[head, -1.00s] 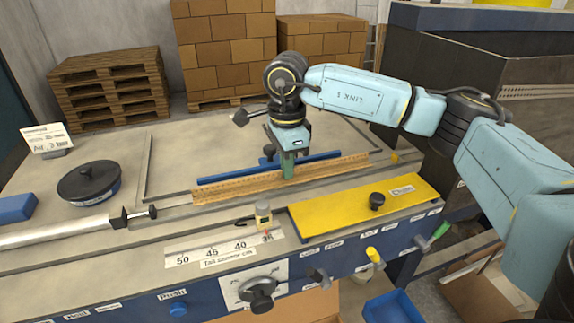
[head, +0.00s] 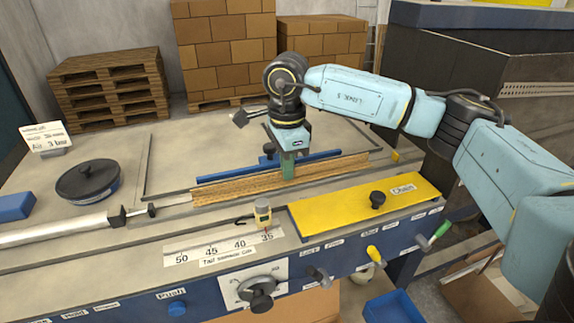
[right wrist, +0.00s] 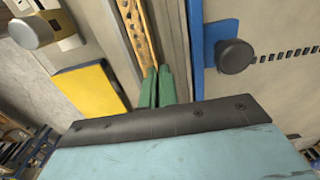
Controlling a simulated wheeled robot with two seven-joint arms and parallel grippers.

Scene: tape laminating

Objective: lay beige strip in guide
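The beige strip (head: 235,186) is a long, speckled band lying lengthwise on the bench, along the front of a blue bar (head: 215,176). My right gripper (head: 288,176) points down at the strip's middle, its green fingers close together with the strip between them. In the right wrist view the strip (right wrist: 146,35) runs away from the green fingertips (right wrist: 159,72) beside a grey rail (right wrist: 115,40). Whether the strip's lower edge sits fully down in the guide is hidden. My left gripper is not in view.
A yellow plate (head: 340,214) with a black knob lies in front right. A black round lidded pot (head: 90,180) and a grey cylinder (head: 60,231) are at left.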

